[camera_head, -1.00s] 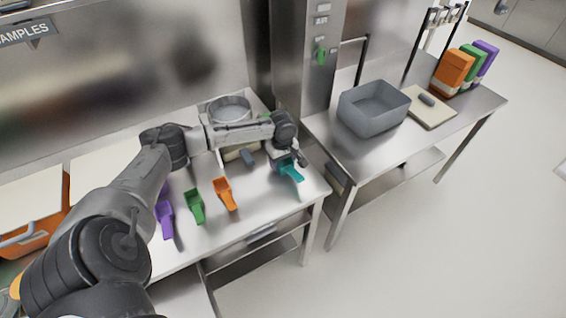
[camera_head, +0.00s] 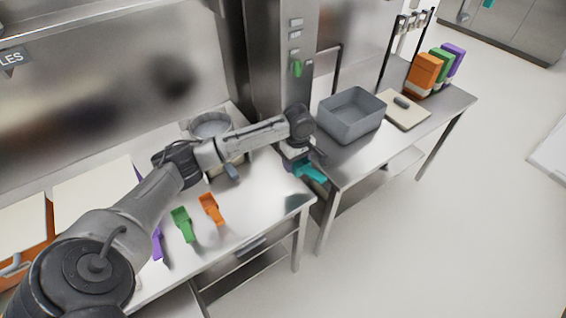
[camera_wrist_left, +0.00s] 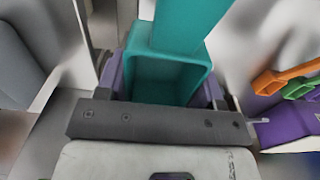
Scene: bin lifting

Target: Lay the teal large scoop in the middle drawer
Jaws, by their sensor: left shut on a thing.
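The teal large scoop (camera_head: 312,173) is held off the worktop at the right end of the near steel table (camera_head: 262,195), close to the gap before the second table. My left gripper (camera_head: 298,164) is shut on it; the arm reaches in from the left. In the left wrist view the scoop's open, box-like bowl (camera_wrist_left: 165,75) sits between the fingers, its teal part rising to the top edge. A handle-like bar (camera_head: 251,244) shows under the near table's front edge. I cannot tell which drawer is the middle one. My right gripper is not in view.
Orange (camera_head: 211,209), green (camera_head: 182,225) and purple (camera_head: 157,243) scoops lie on the near table. A round metal pan (camera_head: 211,124) stands behind. The second table holds a grey bin (camera_head: 352,113), a board (camera_head: 405,109) and colored boxes (camera_head: 425,72). The floor at right is clear.

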